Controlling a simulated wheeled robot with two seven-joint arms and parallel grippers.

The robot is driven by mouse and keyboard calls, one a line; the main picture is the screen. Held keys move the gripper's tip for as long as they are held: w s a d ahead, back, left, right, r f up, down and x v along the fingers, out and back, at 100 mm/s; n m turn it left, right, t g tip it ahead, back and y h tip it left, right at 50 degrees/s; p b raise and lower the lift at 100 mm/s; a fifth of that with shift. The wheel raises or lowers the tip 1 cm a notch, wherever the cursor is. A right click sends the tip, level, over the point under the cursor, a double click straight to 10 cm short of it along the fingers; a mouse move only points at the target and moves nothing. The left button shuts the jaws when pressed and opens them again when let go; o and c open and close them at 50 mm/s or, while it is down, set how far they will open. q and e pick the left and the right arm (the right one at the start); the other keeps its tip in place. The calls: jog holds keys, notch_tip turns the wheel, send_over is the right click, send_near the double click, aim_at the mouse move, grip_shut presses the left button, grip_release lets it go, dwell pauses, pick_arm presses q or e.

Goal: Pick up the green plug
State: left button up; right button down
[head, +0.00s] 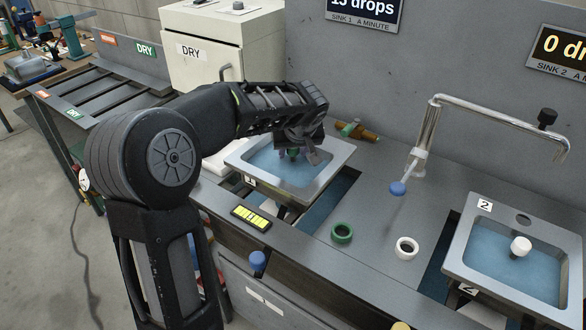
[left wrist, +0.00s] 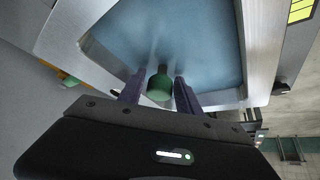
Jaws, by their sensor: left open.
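The green plug (left wrist: 160,86) shows in the left wrist view over the blue water of the sink basin. It stands between the two dark fingers of my left gripper (left wrist: 157,82). In the head view my left gripper (head: 297,155) points down over sink 1 (head: 339,155), and a bit of green shows among its fingers. The fingers are apart, with small gaps visible beside the plug. I cannot tell whether either finger touches it. My gripper and wrist hide much of the plug in the head view. My right gripper is not in view.
A green ring (head: 342,233) and a white ring (head: 407,247) sit on the counter. Right of them, sink 2 (head: 456,262) holds a white plug (head: 521,246). A bent tap (head: 430,130) rises between the sinks. A brown-and-green fitting (head: 357,132) lies behind sink 1.

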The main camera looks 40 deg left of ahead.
pick_arm(q)
jog(key=shift+c, duration=0.3)
grip_shut()
jog(key=shift+r, duration=0.1)
notch_tip(320, 180, up, 10)
jog(key=shift+f, duration=0.1)
dwell(0.6)
dwell(0.4)
